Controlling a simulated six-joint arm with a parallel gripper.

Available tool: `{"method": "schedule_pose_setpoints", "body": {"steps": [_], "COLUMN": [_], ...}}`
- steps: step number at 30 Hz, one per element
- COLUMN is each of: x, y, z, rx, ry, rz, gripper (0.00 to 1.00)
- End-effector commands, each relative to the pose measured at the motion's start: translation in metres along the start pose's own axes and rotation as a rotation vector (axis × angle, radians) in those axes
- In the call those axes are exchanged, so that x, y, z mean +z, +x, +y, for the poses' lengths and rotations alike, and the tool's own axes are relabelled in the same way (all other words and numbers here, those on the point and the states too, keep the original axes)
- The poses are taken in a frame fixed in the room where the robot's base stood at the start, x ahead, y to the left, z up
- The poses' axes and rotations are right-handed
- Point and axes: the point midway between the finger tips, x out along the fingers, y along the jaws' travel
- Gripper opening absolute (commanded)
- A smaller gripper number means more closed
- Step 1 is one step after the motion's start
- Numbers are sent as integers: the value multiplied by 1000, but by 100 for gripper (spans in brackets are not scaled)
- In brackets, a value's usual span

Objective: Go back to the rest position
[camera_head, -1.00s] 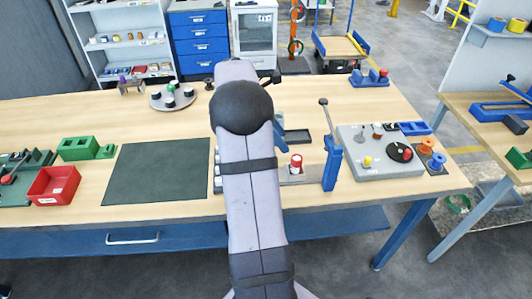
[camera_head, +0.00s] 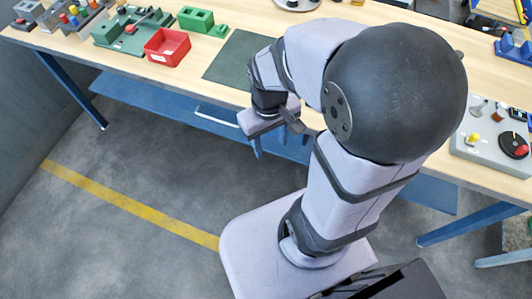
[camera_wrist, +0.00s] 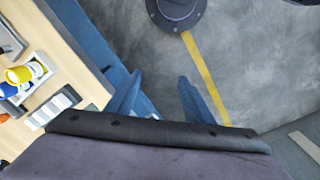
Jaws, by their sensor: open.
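My gripper (camera_head: 280,146) hangs pointing down, in front of the workbench's front edge, close to the base of my arm. In the wrist view, its two blue fingers stand apart with only floor between them, so my gripper (camera_wrist: 160,77) is open and empty. The arm is folded, with its large dark joint high in the head view, hiding part of the bench.
A grey panel (camera_head: 490,135) is at right. Open floor (camera_head: 130,165) with a yellow line lies in front.

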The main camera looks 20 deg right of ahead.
Motion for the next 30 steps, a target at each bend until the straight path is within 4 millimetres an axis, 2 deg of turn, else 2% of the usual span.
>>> {"method": "schedule_pose_setpoints", "body": {"steps": [3, 6, 30], "x": [15, 21, 22], "y": [5, 8, 8], "z": [-19, -25, -26], "rx": [-23, -32, -33], "ry": [57, 85, 91], "rz": [9, 11, 9], "gripper": [47, 47, 47]}}
